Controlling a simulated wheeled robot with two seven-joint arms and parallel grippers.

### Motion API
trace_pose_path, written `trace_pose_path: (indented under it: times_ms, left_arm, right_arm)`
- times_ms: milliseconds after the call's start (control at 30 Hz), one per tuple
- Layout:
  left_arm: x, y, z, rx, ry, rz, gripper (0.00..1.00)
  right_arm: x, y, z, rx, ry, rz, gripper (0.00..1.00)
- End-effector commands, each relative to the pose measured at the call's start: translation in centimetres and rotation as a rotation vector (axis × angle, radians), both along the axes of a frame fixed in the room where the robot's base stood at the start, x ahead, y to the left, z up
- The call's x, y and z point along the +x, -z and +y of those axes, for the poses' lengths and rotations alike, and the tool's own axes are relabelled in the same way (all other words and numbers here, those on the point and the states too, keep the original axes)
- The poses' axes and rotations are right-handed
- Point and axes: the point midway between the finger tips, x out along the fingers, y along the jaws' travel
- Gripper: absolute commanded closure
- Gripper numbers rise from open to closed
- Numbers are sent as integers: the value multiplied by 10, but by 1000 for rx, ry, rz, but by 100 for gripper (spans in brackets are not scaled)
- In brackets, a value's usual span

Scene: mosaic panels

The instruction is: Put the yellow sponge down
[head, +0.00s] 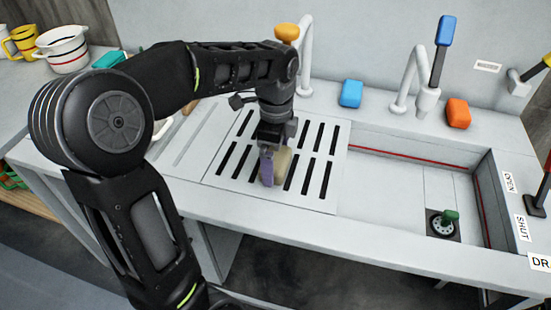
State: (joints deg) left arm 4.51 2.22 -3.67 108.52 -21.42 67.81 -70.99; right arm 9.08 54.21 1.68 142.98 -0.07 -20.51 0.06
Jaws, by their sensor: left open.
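A pale yellow block (284,162), which looks like the yellow sponge, stands on the slotted drainboard (328,200) left of the sink basin. A purple piece (267,170) is right beside it on the left; I cannot tell whether it is part of the sponge or a separate thing. My left gripper (273,147) is open, pointing down just above them. The gripper hides their upper parts, and I cannot tell whether its fingers touch them. My right gripper is not in view.
The basin (400,190) holds a green-topped drain plug (450,216). A blue block (350,94) and an orange block (458,113) sit on the back ledge near the tap (410,80). Cups and a white pot (64,50) stand far left. The drainboard's right part is clear.

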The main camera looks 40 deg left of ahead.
Motion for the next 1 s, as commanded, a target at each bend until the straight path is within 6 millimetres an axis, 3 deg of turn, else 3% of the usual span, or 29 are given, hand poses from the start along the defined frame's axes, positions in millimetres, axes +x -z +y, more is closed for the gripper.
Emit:
trace_pose_path:
  times_ms: [400, 1000]
  left_arm:
    - [1, -62, 0, -1, 1, -3, 0]
    - [0, -66, 0, 0, 0, 0, 0]
  right_arm:
    - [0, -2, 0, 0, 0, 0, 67]
    - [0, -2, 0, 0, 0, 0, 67]
